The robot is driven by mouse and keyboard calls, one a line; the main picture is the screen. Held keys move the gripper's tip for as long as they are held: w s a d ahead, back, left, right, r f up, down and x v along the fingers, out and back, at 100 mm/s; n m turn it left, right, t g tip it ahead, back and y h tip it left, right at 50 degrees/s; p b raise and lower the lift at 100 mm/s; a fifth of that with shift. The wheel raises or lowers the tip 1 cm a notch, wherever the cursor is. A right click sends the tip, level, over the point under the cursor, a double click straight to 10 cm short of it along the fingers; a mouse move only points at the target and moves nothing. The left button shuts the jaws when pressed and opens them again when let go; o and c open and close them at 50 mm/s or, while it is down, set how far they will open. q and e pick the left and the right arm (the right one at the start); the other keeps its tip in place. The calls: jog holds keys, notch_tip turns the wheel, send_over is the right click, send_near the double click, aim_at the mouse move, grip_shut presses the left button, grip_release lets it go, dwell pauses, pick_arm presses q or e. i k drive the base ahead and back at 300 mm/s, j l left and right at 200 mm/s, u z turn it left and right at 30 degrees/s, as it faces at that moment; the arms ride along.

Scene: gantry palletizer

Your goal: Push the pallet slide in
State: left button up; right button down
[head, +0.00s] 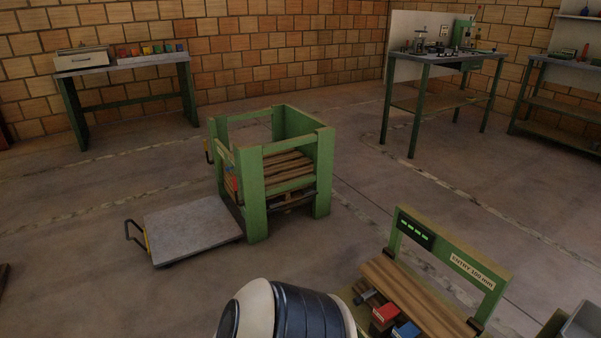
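The pallet slide (192,228) is a flat grey plate low over the floor. It sticks out to the left from the foot of the green palletizer frame (254,208). A dark loop handle (130,237) with a yellow part beside it is on the slide's left end. The top of the slide looks empty. Its right end meets the frame's near left post, and what lies behind that post is hidden. Wooden slats (272,165) show inside the frame. Neither of my grippers is in view; a rounded white and black part of my own body shows at the bottom.
A green stand with a wooden shelf (420,296), a display and red and blue blocks is at the lower right. Workbenches stand at the back left (125,65) and back right (447,62). The floor left of and before the slide is clear.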

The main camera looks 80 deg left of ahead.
aim_at(172, 235)
jog(key=u, duration=3.5)
